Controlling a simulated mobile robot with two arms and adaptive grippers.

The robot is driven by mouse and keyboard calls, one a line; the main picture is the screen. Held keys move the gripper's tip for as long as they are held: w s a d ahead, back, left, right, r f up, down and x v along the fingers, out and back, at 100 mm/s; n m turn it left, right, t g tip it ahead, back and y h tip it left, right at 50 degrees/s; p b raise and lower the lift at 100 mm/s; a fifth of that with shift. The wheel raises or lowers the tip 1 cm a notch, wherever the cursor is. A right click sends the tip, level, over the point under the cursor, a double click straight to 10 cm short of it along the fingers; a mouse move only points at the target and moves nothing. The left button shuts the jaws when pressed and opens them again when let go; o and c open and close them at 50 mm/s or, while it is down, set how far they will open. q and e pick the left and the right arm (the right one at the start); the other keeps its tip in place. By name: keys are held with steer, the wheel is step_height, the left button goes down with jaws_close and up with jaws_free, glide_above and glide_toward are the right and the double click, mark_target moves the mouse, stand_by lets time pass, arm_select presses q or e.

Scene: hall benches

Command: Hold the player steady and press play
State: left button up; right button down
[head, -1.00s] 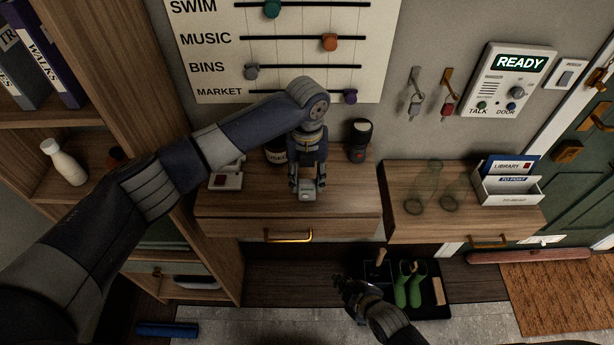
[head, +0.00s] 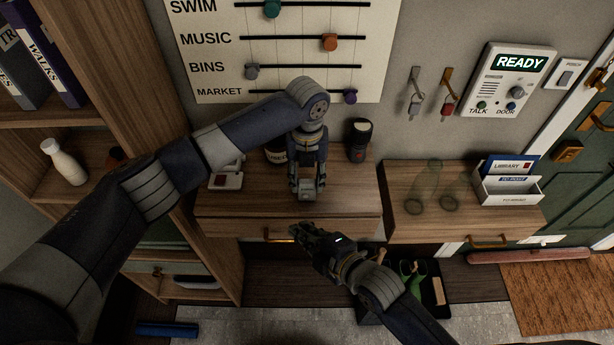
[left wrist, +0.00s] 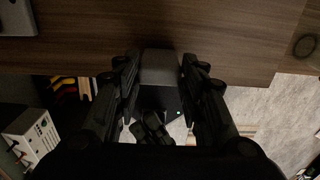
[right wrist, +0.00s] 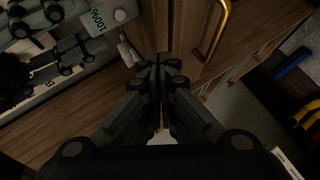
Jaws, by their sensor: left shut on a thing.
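A small grey device, seemingly the player (right wrist: 104,20), is between the fingers of my left gripper on the left drawer unit. It has a printed number and a round pale knob or button in the right wrist view. My left gripper (head: 307,188) is shut on it from above. In the left wrist view, a grey end of it (left wrist: 159,68) shows between the fingers (left wrist: 158,85); the rest is hidden. My right gripper (head: 300,234) is in front of the drawer, apart from the player. Its fingertips (right wrist: 158,65) meet, with nothing seen between them.
A pale device with a red button (head: 228,180) lies left of my left gripper. A dark cylinder (head: 358,140) and a partly hidden dark jar (head: 276,156) stand behind. A brass drawer handle (head: 276,235) is close to my right gripper.

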steer(key=shift+w, duration=2.85)
steer(key=shift+w, duration=0.1)
steer(key=shift+w, duration=0.35)
steer(key=shift+w, duration=0.15)
steer(key=shift+s, duration=0.65)
steer(key=shift+s, duration=0.1)
steer(key=s, duration=0.5)
steer(key=shift+s, duration=0.4)
